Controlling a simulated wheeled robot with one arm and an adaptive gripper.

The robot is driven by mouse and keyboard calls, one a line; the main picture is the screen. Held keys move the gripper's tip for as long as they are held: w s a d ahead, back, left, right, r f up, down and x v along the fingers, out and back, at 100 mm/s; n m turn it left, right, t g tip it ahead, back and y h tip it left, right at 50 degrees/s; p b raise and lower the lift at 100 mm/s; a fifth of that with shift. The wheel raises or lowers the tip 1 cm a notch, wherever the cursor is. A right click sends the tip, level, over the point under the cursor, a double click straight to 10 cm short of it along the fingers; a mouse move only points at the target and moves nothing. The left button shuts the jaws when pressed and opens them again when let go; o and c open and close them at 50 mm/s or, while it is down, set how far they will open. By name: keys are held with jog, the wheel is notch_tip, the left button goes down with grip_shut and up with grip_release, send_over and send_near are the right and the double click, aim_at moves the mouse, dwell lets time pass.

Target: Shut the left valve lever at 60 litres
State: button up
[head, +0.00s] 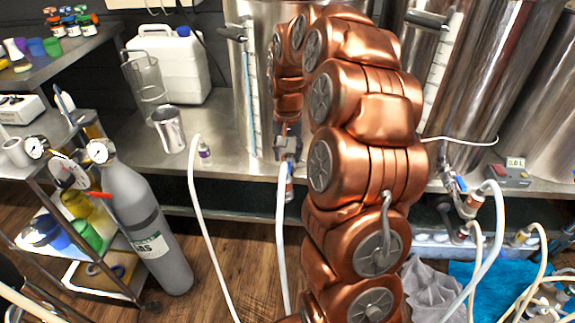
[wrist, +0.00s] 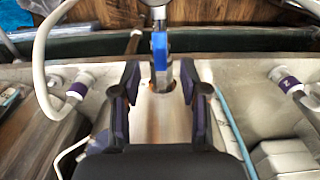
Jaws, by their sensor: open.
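The left valve lever is blue and shows in the wrist view (wrist: 160,48), just beyond and between my open fingertips. My gripper (wrist: 160,78) is open and empty there, and I see no contact with the lever. In the head view my gripper (head: 287,145) is small, at the foot of the left tank (head: 240,60), close above the left valve (head: 290,168). My copper arm hides much of that tank. A sight tube (head: 250,105) with a scale and a pale blue column runs up its front; I cannot read its level.
A white hose (head: 283,235) hangs from the left valve. A second blue-levered valve (head: 460,185) and a small display box (head: 510,175) are at the right. A grey gas cylinder (head: 145,220) stands on the floor.

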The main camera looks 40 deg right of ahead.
aim_at(288, 164)
notch_tip(288, 164, down, 4)
jog(key=shift+f, duration=0.1)
grip_shut()
dwell(0.5)
